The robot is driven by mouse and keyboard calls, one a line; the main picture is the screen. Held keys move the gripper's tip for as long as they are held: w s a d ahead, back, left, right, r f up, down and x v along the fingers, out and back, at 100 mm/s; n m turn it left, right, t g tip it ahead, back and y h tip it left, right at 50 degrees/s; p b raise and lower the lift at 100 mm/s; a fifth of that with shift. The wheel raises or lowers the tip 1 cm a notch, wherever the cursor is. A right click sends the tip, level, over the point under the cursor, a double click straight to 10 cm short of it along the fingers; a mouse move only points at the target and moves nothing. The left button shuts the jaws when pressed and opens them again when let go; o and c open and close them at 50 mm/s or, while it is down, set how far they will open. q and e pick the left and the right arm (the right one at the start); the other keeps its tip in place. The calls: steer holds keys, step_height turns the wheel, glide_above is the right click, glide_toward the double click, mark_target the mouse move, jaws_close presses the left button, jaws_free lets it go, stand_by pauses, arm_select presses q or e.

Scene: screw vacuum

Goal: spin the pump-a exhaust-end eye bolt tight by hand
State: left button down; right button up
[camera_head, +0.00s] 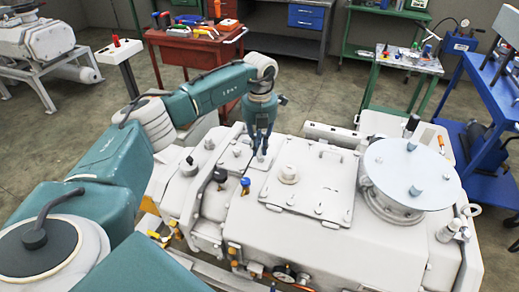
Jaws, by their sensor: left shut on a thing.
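The pale grey vacuum pump (300,236) fills the lower middle and right of the head view. My left arm reaches in from the left and my left gripper (261,147) points straight down over the pump's upper left part. Its fingers are shut on a small metal piece, the eye bolt (261,157), at the pump's top surface. The fingers cover most of it, so its ring and how deep its thread sits cannot be told. My right gripper is not in view.
A bolted square cover (312,175) and a round flange plate (412,172) stand right of the gripper. A blue-capped fitting (245,185) is close in front. A red tool cart (196,46), a green-legged table (408,62) and a blue cart (486,125) stand behind.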

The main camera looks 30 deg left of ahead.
mark_target(261, 145)
arm_select(q)
steer(key=m+b, duration=0.1)
steer(key=m, duration=0.3)
steer(key=shift+w+m, duration=0.15)
steer(key=shift+m, duration=0.15)
steer(key=m, duration=0.3)
steer(key=shift+r+m+b, duration=0.1)
steer(key=shift+m+b, duration=0.2)
steer(key=shift+b, duration=0.05)
steer(key=m, duration=0.4)
steer(key=shift+w+b, duration=0.15)
steer(key=shift+b, duration=0.2)
steer(key=m, duration=0.4)
steer(key=shift+w+r+m, duration=0.1)
steer(key=shift+r+m, duration=0.05)
steer(key=shift+m, duration=0.15)
steer(key=c, duration=1.7)
jaws_free()
steer(key=shift+o, duration=0.2)
steer(key=shift+d, duration=0.1)
step_height(261, 145, up, 12)
steer(key=shift+s, duration=0.2)
